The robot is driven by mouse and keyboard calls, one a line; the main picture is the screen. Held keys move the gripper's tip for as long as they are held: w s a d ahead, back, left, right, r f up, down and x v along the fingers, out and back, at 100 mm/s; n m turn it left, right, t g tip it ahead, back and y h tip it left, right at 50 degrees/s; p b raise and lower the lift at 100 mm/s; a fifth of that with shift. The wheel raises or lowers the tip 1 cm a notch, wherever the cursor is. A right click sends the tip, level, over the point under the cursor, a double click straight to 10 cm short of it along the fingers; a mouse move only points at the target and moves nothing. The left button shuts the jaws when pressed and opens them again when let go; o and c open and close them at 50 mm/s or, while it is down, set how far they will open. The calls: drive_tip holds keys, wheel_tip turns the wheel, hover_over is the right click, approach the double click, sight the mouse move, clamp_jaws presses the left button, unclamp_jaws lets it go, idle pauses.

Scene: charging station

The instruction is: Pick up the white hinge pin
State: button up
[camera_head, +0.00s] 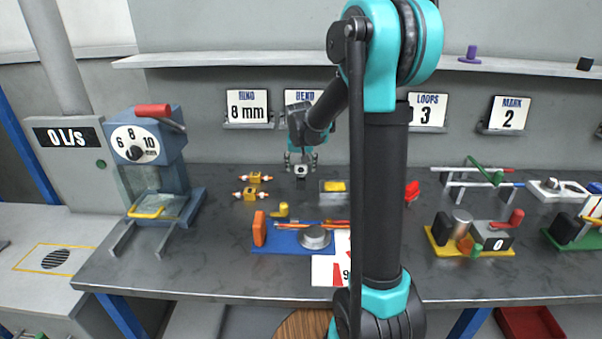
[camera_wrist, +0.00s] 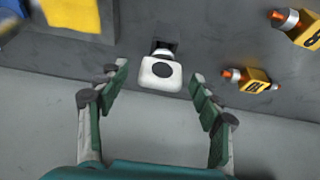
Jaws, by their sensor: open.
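A small white piece with a dark round spot on its face, which looks like the white hinge pin (camera_wrist: 160,73), is on the grey bench with a dark block right behind it. In the head view the white piece (camera_head: 300,170) shows at the back of the bench, under my gripper (camera_head: 301,158). In the wrist view my gripper (camera_wrist: 160,76) is open, with one finger on each side of the white piece and a gap on both sides. I cannot tell how far above it the fingertips are.
Two yellow blocks with orange-tipped ends (camera_head: 250,194) stand left of the gripper. A grey tray with a yellow piece (camera_head: 334,186) is to the right. A blue board (camera_head: 285,247) with a grey disc lies in front. The wall shelf (camera_head: 220,62) runs above.

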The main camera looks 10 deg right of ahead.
drive_tip(key=shift+f, duration=0.2)
drive_tip(key=c, duration=1.3)
drive_tip(key=shift+o, duration=0.2)
drive_tip(key=shift+r, duration=0.1)
